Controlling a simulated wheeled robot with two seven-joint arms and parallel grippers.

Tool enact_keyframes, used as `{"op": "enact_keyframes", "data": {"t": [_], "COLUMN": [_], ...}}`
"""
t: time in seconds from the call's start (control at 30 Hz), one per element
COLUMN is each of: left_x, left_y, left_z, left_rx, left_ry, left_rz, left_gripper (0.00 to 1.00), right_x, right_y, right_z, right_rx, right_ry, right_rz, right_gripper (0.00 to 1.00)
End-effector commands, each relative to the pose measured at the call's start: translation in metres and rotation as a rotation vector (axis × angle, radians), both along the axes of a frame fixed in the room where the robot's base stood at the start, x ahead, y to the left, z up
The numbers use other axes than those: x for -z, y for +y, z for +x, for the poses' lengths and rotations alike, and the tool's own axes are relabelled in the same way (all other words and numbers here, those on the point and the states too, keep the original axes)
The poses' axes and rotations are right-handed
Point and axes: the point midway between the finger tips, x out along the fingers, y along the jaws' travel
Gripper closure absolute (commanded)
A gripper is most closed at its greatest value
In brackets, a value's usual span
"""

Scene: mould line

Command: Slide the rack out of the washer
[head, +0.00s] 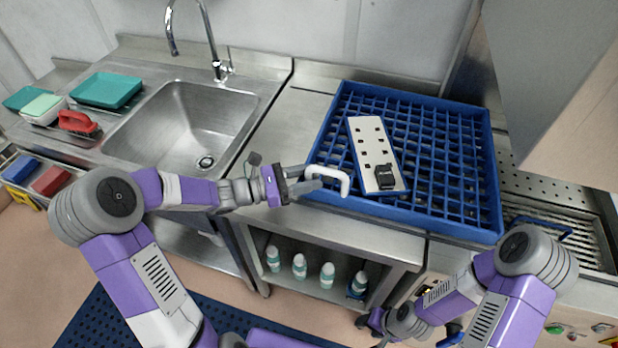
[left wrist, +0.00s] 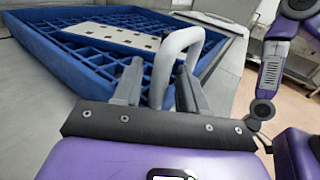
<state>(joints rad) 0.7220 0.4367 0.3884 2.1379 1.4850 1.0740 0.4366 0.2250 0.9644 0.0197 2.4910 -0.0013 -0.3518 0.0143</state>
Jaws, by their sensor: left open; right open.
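The blue lattice rack (head: 455,222) lies flat on the steel counter, its right side beside the washer opening. The washer (head: 572,240) is at the right, with a slotted bed and a raised beige hood. A white loop handle (head: 345,181) stands at the rack's front left corner; it also shows in the left wrist view (left wrist: 185,38). My left gripper (head: 318,180) is open at the handle. In the left wrist view one handle leg shows between its fingers; contact cannot be told. My right gripper (head: 371,326) is open and low, in front of the counter.
A pale plate with holes (head: 371,143) and a black block (head: 385,177) lies in the rack. Left of the rack are bare counter (head: 290,120) and a sink (head: 190,125). Several bottles (head: 299,266) stand on the shelf below. Teal trays (head: 105,90) are at far left.

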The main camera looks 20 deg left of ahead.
Motion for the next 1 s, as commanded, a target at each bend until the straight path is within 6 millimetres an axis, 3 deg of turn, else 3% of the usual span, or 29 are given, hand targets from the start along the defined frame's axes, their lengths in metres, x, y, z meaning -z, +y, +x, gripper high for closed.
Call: {"op": "enact_keyframes", "data": {"t": [0.3,0.6,1.0], "left_x": [-0.0004,-0.0002,-0.0008], "left_y": [-0.0037,-0.0035,0.0027], "left_z": [0.0023,0.0021,0.0023], "left_rx": [0.000,0.000,-0.001], "left_ry": [0.000,0.001,0.001], "left_rz": [0.000,0.001,0.000], "left_gripper": [0.58,1.00,1.00], "right_x": [0.0006,0.0006,-0.0031], "right_y": [0.0001,0.0001,0.0001], "right_z": [0.0002,0.0003,0.0002], "right_rx": [0.000,0.000,0.000], "right_ry": [0.000,-0.001,0.000], "right_rz": [0.000,0.000,0.000], "right_gripper": [0.49,0.49,0.49]}}
